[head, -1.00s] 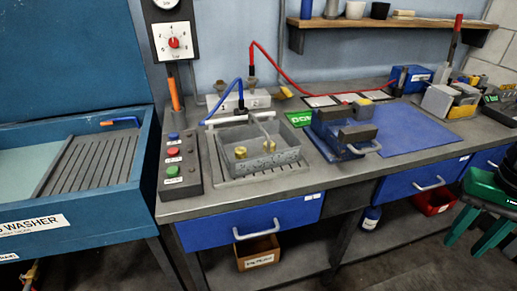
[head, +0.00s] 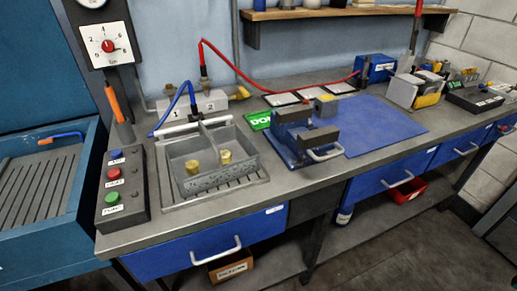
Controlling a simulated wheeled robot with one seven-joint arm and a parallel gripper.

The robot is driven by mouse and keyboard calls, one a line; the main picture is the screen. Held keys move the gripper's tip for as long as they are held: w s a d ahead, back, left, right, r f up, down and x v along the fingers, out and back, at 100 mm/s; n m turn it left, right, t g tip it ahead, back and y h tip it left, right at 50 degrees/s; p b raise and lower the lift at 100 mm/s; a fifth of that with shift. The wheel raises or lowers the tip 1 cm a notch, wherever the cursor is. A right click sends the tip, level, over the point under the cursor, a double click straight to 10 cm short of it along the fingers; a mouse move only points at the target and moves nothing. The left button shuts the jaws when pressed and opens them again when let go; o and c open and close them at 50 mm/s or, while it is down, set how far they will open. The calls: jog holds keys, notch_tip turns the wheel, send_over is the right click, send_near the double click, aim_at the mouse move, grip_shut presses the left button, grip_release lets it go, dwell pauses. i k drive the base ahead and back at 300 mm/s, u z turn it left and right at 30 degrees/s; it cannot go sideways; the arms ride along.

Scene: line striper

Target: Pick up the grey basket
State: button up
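The grey basket (head: 223,183) sits on a slatted drain plate (head: 172,201) set in the left part of the bench top. It is a rectangular open box with perforated sides, a divider and a bar handle above it. Two brass fittings (head: 225,157) lie inside, one in each compartment as far as I can tell. The blue hose end hangs close to its left back corner. My gripper is not in view in the head view now.
A button box (head: 122,187) stands left of the basket. A blue vise (head: 303,135) stands to its right beside a blue mat (head: 375,122). A numbered white block (head: 193,104) with hoses is behind it. Clear floor (head: 400,245) lies in front at right.

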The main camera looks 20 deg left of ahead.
aim_at(205, 148)
jog(key=z, duration=0.25)
jog(key=k, duration=1.9)
jog(key=u, duration=0.9)
jog(key=i, duration=1.5)
jog(key=u, duration=0.05)
